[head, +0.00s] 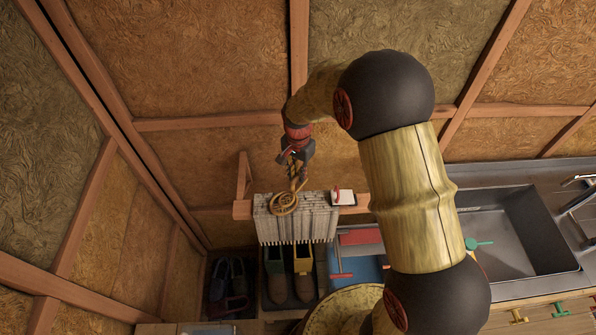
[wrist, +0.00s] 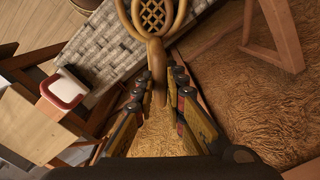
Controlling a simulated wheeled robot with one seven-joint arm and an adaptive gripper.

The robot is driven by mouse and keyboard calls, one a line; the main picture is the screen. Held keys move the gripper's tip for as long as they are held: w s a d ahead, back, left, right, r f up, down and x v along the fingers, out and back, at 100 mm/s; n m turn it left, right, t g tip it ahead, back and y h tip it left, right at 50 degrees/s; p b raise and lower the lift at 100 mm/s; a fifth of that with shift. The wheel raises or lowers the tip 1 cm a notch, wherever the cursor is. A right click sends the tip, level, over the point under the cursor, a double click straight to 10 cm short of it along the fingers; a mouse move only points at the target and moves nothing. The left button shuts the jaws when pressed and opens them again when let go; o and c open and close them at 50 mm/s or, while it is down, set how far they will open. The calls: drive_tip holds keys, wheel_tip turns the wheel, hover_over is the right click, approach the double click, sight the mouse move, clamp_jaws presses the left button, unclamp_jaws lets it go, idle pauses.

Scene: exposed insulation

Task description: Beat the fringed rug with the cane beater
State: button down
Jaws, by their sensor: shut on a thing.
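The fringed rug (head: 318,216) is pale grey and ribbed. It hangs over a wooden rail low in the head view, its fringe pointing down; its woven surface also shows in the wrist view (wrist: 103,48). My gripper (head: 297,160) is shut on the handle of the cane beater (head: 285,203), above the rug. In the wrist view the handle (wrist: 157,65) runs between the two fingers of my gripper (wrist: 158,88). The beater's looped head points away from the fingers and overlaps the rug's upper part in the head view. I cannot tell whether they touch.
A small white and red object (head: 343,197) sits on the rail (head: 242,209) right of the rug. Shoes (head: 277,287) stand below the rug. A sink counter (head: 510,235) lies at right. The insulated wall (head: 200,70) is close behind.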

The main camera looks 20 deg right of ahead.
wheel_tip(320, 180, up, 7)
drive_tip(key=p, duration=0.3)
drive_tip(key=shift+s+p, duration=0.1)
drive_tip(key=shift+p, duration=0.2)
drive_tip(key=shift+f, duration=0.15)
drive_tip(key=shift+s+f, duration=0.1)
